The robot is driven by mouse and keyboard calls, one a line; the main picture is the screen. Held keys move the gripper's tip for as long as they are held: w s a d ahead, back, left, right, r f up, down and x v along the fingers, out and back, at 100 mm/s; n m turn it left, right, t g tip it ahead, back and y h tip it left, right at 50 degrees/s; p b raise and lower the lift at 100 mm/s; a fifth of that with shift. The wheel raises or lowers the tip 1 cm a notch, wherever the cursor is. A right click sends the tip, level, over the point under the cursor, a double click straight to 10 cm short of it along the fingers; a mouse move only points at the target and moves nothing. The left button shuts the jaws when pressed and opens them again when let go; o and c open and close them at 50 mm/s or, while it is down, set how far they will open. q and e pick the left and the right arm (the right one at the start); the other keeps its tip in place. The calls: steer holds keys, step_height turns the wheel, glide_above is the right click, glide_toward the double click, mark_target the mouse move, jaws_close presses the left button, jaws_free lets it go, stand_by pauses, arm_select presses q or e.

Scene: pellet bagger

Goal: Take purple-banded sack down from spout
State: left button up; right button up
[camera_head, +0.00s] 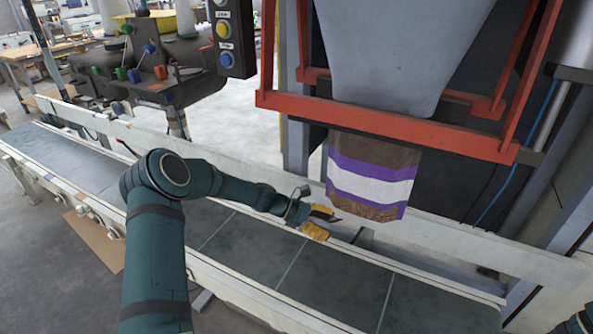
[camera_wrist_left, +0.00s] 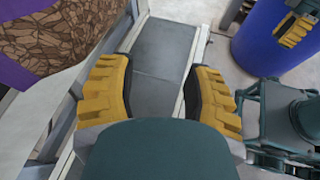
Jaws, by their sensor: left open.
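The purple-banded sack (camera_head: 372,180) hangs upright below the hopper spout (camera_head: 395,60). It is brown with purple and white bands, and its top is hidden behind the red frame. My left gripper (camera_head: 322,222) is open and empty, just left of the sack's lower part and apart from it. In the left wrist view its yellow fingers (camera_wrist_left: 162,82) are spread over the conveyor, with the sack (camera_wrist_left: 70,35) at upper left, outside them. Yellow finger pads, seemingly of my right gripper (camera_wrist_left: 297,27), show at that view's upper right edge; their opening is unclear.
A red frame (camera_head: 385,125) surrounds the spout just above the sack. A dark conveyor (camera_head: 330,278) with pale side rails runs below; its visible belt is clear. A button box (camera_head: 232,35) hangs at upper left. A blue drum (camera_wrist_left: 262,50) stands beyond the conveyor in the wrist view.

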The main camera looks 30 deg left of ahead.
mark_target(334, 165)
arm_select(q)
steer(key=w+a+r+n+t+h, duration=0.3)
steer(key=a+r+h, duration=0.1)
steer(key=a+r, duration=0.75)
steer(key=w+d, duration=0.4)
steer(key=w+d+b, duration=0.1)
steer(key=w+d, duration=0.1)
steer(key=w, duration=0.1)
steer(key=shift+d+r, duration=0.15)
steer(key=shift+r, duration=0.25)
steer(key=shift+w+d, duration=0.35)
steer(key=shift+w, duration=0.05)
arm_select(e)
steer(key=shift+f, duration=0.45)
arm_select(q)
jaws_close()
arm_select(e)
steer(key=shift+o, duration=0.2)
